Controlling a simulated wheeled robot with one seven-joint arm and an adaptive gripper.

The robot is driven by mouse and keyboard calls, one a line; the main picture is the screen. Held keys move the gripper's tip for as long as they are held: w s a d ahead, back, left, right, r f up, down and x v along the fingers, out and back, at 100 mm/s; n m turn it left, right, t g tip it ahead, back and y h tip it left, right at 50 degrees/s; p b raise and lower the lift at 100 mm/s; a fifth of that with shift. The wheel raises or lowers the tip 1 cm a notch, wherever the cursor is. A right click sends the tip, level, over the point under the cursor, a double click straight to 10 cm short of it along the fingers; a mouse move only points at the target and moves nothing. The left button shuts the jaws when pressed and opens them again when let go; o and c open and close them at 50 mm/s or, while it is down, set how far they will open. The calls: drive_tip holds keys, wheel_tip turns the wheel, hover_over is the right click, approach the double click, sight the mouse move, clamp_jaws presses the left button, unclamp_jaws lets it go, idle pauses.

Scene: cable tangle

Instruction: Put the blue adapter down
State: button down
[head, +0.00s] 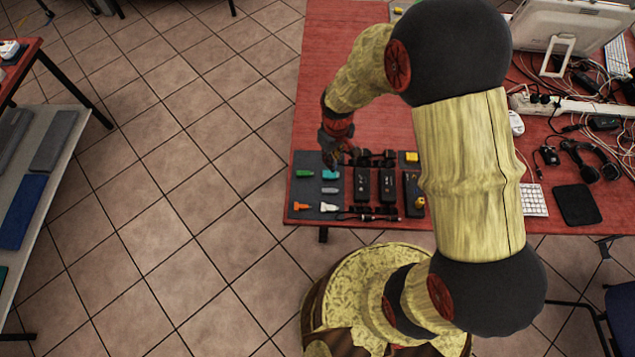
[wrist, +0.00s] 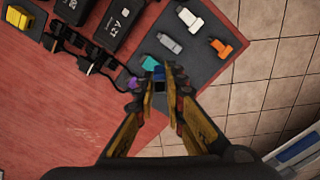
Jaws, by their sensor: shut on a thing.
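The blue adapter (wrist: 158,73) is a small block between my fingertips, partly hidden by the fingers. My gripper (wrist: 159,80) is shut on it, over the dark grey mat (wrist: 205,63). The teal piece shows beside my left fingertip in the wrist view (wrist: 149,63). I cannot tell whether the blue adapter touches the mat. It cannot be made out in the head view.
Near it on the mat are green (head: 305,173), grey (head: 329,190), orange (head: 300,207) and white (head: 328,207) connectors. A purple piece (wrist: 133,83) is by my left finger. Black power bricks (head: 387,186) lie to the right.

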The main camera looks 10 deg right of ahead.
drive_tip(key=s+a+r+n, duration=0.1)
drive_tip(key=s+a+r, duration=0.1)
drive_tip(key=a, duration=0.2)
drive_tip(key=w+a+f, duration=0.1)
drive_tip(key=w+f, duration=0.2)
drive_tip(key=w, duration=0.1)
drive_tip(key=w+f+b, duration=0.1)
drive_tip(key=w+f, duration=0.2)
drive_tip(key=w, duration=0.1)
drive_tip(key=w+a+f+b, duration=0.1)
drive_tip(key=w+f, duration=0.2)
drive_tip(key=w, duration=0.2)
drive_tip(key=shift+a+f, duration=0.3)
drive_tip(key=shift+f, duration=0.05)
drive_tip(key=shift+w+f, duration=0.15)
drive_tip(key=shift+f, duration=0.1)
drive_tip(key=shift+w+f+b, duration=0.1)
drive_tip(key=shift+f+b, duration=0.2)
drive_tip(key=shift+f, duration=1.2)
drive_tip(key=shift+f, duration=0.15)
drive_tip(key=c, duration=1.8)
unclamp_jaws()
drive_tip(key=shift+c, duration=0.2)
